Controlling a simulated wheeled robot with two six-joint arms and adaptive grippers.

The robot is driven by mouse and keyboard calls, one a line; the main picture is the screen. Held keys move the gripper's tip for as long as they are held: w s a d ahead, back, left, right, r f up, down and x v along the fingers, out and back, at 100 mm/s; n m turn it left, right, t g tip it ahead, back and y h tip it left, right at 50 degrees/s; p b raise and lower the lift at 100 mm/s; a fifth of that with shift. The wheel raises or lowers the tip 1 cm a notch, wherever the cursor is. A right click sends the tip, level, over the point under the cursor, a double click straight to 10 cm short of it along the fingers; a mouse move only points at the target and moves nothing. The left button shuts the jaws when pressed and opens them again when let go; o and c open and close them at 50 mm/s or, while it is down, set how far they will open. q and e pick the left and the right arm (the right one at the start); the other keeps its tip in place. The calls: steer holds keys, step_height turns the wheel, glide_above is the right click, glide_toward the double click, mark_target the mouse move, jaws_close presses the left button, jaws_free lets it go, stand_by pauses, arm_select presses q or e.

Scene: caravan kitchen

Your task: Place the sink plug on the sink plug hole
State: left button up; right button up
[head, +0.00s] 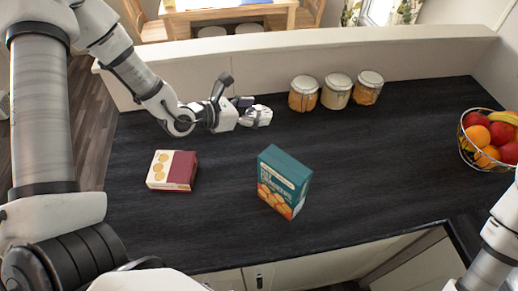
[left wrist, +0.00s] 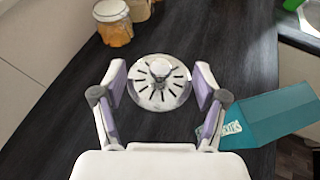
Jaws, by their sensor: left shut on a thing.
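The sink plug (left wrist: 160,82) is a round, pale metallic disc with dark radial slots around a central knob. In the left wrist view it sits between the two finger pads of my left gripper (left wrist: 160,90), which is shut on it. In the head view, my left gripper (head: 243,108) is over the back of the dark counter, left of the jars. The sink plug (head: 258,117) shows at its tip, partly hidden. The plug hole cannot be made out in either view. My right arm shows at the lower right, but its gripper is out of frame.
On the dark counter (head: 220,220) stand three lidded jars (head: 336,91), a teal box (head: 284,182), a red and cream box (head: 172,170) and a wire fruit basket (head: 487,140). A low pale wall (head: 420,57) runs behind. The counter between the teal box and the basket is clear.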

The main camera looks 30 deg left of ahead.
arm_select(q)
steer(key=shift+w+a+f+b, duration=0.1)
steer(key=shift+w+f+b, duration=0.15)
steer(key=shift+f+b, duration=0.35)
steer(key=shift+w+a+f+b, duration=0.1)
steer(key=shift+w+f+b, duration=0.2)
steer(key=shift+f, duration=0.35)
step_height(320, 180, down, 2)
steer(key=s+b, duration=0.2)
steer(key=b, duration=0.6)
glide_above(255, 162)
step_height(255, 162, down, 6)
step_height(255, 162, down, 9)
steer(key=shift+w+f+p, duration=0.1)
steer(key=shift+p, duration=0.4)
steer(key=shift+f, duration=0.2)
steer(key=shift+f, duration=0.1)
